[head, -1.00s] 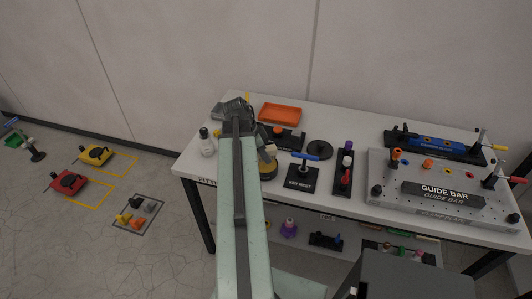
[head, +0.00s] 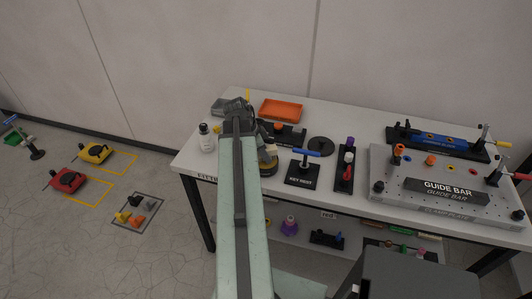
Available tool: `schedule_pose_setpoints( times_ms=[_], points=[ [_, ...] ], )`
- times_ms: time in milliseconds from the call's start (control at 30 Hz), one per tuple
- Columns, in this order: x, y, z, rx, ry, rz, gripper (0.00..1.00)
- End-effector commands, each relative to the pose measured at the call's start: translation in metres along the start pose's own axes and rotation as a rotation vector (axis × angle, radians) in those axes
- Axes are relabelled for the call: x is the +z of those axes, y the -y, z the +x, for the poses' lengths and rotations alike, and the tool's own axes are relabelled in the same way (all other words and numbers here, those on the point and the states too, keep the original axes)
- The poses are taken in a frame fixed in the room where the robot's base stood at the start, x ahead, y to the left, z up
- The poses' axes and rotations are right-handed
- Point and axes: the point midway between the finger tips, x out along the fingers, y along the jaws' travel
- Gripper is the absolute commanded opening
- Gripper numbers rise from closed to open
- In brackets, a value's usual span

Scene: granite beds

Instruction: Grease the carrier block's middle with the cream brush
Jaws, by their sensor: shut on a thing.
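The carrier block (head: 437,142) is a long blue block with dark spots on top, lying on a black base at the back right of the table. My gripper (head: 260,134) is over the table's left part, mostly hidden behind my own arm. A small cream piece, which I take to be the cream brush (head: 265,140), shows at the gripper's right side, above a dark round tin with a yellow band (head: 268,164). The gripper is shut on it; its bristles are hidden. Brush and carrier block are far apart.
An orange tray (head: 282,109), a black key rest with a blue-handled key (head: 301,174) and a black rack with purple, white and red pieces (head: 346,167) stand between. The guide bar (head: 446,191) lies on a grey plate before the carrier block, with upright clamps at right.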

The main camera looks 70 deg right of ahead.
Motion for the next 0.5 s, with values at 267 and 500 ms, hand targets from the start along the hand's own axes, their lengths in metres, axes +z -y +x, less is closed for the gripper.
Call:
schedule_pose_setpoints(
  times_ms=[267,500],
  points=[
    [0.0010,0.0000,0.0034,0.000,0.000,0.001,0.41],
    [0.0008,0.0000,0.0034,0.000,0.000,0.001,0.56]
  ],
)
